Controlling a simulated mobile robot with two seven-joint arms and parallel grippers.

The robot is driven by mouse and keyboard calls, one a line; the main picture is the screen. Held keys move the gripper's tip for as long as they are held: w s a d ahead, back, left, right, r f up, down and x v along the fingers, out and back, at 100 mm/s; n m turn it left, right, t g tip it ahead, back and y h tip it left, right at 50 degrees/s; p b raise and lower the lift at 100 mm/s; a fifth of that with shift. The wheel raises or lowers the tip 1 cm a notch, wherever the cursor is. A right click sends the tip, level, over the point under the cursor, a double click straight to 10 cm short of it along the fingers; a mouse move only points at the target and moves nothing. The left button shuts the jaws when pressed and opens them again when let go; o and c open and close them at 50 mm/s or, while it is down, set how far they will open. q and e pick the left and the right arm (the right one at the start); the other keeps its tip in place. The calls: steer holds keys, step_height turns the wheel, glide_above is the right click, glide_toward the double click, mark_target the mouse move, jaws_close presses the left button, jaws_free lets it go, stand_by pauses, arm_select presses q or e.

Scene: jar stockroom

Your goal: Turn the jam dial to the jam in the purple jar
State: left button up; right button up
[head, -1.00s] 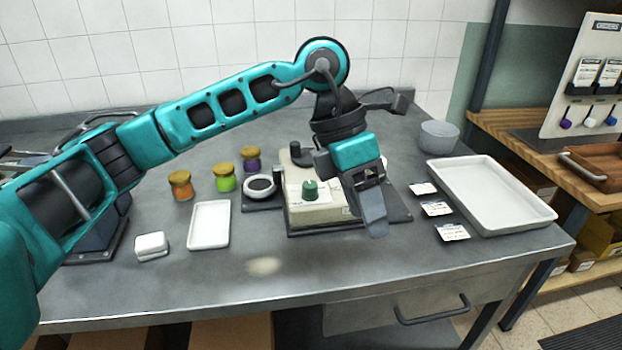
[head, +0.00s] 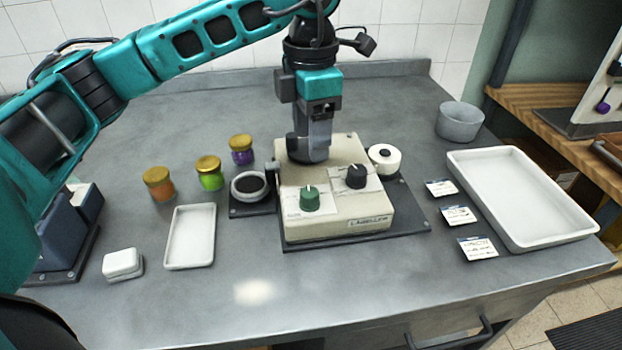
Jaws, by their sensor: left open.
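A cream labelling machine (head: 335,218) stands mid-table with a green knob (head: 309,198) at front left and a black knob (head: 355,176) to its right. Print beside both knobs is too small to read, so I cannot tell which is the jam dial or its setting. The purple jar (head: 242,153) with a gold lid stands behind and left of the machine, beside the green jar (head: 210,178) and orange jar (head: 159,187). My left gripper (head: 310,155) is open and points down over the machine's back left part, behind both knobs. My right gripper is not in view.
A white roll (head: 384,158) sits at the machine's back right and a round dark pad (head: 250,186) at its left. Small cards (head: 459,215) and a large white tray (head: 515,234) lie to the right. A small white tray (head: 179,260) lies left. The table front is mostly clear.

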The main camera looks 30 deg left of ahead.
mark_target(310, 191)
arm_select(q)
step_height(310, 191, down, 11)
steer(key=shift+f, duration=0.1)
steer(key=shift+c, duration=0.2)
steer(key=c, duration=1)
steer(key=shift+n, duration=0.4)
steer(key=n+b, duration=0.1)
steer(key=n, duration=0.2)
steer(key=shift+n, duration=0.3)
steer(key=n+b, duration=0.1)
steer(key=n, duration=0.4)
steer(key=shift+a, duration=0.1)
steer(key=shift+n, duration=0.3)
